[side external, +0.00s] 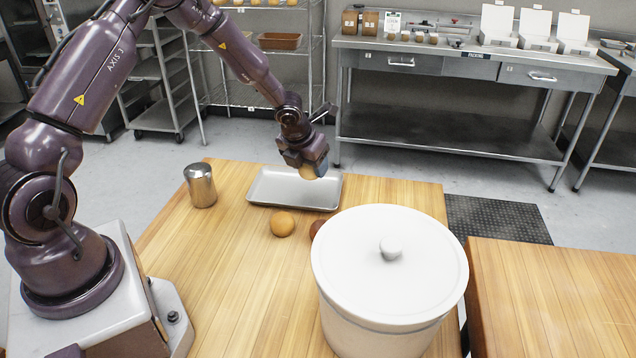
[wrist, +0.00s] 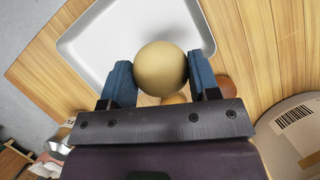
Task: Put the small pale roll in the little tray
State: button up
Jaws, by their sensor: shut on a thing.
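The small pale roll (wrist: 160,69) is held between the two blue fingers of my gripper (wrist: 160,82) in the wrist view. In the side view my gripper (side external: 309,170) is shut on the roll (side external: 308,172), mostly hidden by the fingers, above the right part of the little tray. The tray (side external: 270,200) is a shallow silver rectangle on the wooden table, with nothing visible in it. It also shows behind the roll in the wrist view (wrist: 95,45).
A golden roll (side external: 283,224) lies in front of the tray. A darker reddish roll (side external: 316,229) is partly hidden by a large white lidded tub (side external: 385,270). A steel canister (side external: 200,186) stands left of the tray. The table's front left is clear.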

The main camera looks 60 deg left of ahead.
send_over(322, 190)
jog(key=s, duration=0.1)
jog(key=f, duration=0.4)
jog(key=shift+s+d+f, duration=0.1)
jog(key=shift+s+d, duration=0.05)
jog(key=shift+d, duration=0.25)
jog(key=shift+f, duration=1.5)
jog(key=shift+f, duration=0.2)
jog(key=o, duration=0.4)
jog(key=shift+o, duration=0.2)
jog(key=shift+r, duration=0.1)
